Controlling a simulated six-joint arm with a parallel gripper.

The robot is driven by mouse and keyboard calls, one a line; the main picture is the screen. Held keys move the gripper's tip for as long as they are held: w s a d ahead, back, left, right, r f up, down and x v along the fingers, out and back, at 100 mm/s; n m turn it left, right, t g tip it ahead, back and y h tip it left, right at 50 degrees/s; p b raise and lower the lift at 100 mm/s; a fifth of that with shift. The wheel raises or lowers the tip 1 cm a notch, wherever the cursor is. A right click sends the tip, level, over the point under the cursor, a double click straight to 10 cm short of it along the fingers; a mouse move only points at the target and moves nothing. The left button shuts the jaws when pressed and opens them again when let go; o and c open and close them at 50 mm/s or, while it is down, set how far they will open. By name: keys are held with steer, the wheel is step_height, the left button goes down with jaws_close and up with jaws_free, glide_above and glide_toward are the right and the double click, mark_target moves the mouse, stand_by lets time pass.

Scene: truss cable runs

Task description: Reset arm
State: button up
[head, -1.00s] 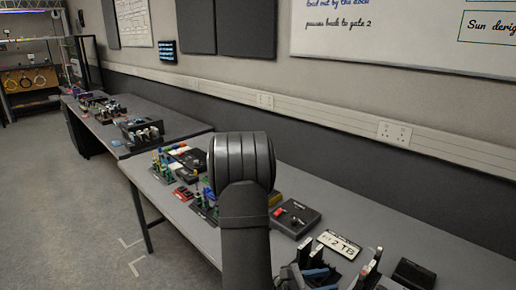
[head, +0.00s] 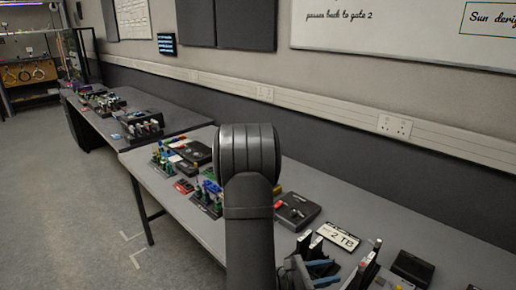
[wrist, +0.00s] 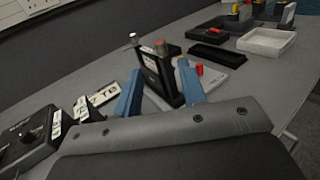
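My gripper shows in the wrist view (wrist: 160,92) with its two blue fingers spread apart. A black upright module (wrist: 155,72) with knobs on top stands between or just beyond the fingers; I cannot tell which. I see no finger closed on it. In the head view, blue fingers (head: 322,268) show low at the right, beside dark upright parts on the table. My arm rises in front of the table and hides part of it.
The grey table (head: 400,225) carries a "2 TB" plate (head: 339,237), a black box with a red knob (head: 297,210) and several small devices. In the wrist view a white tray (wrist: 266,40) and a black tray (wrist: 208,53) lie beyond. A wall with sockets (head: 395,126) runs behind.

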mark_target(361, 264)
steer(key=d, duration=0.3)
steer(key=w+d, duration=0.1)
steer(key=d, duration=0.3)
steer(key=w+d, duration=0.1)
steer(key=d, duration=0.3)
steer(key=shift+w, duration=0.1)
steer(key=shift+m+g, duration=0.8)
steer(key=shift+g, duration=0.3)
steer(key=shift+a+g, duration=0.3)
steer(key=a, duration=1.2)
steer(key=shift+s+a, duration=0.2)
steer(key=shift+a, duration=0.15)
steer(key=shift+o, duration=0.2)
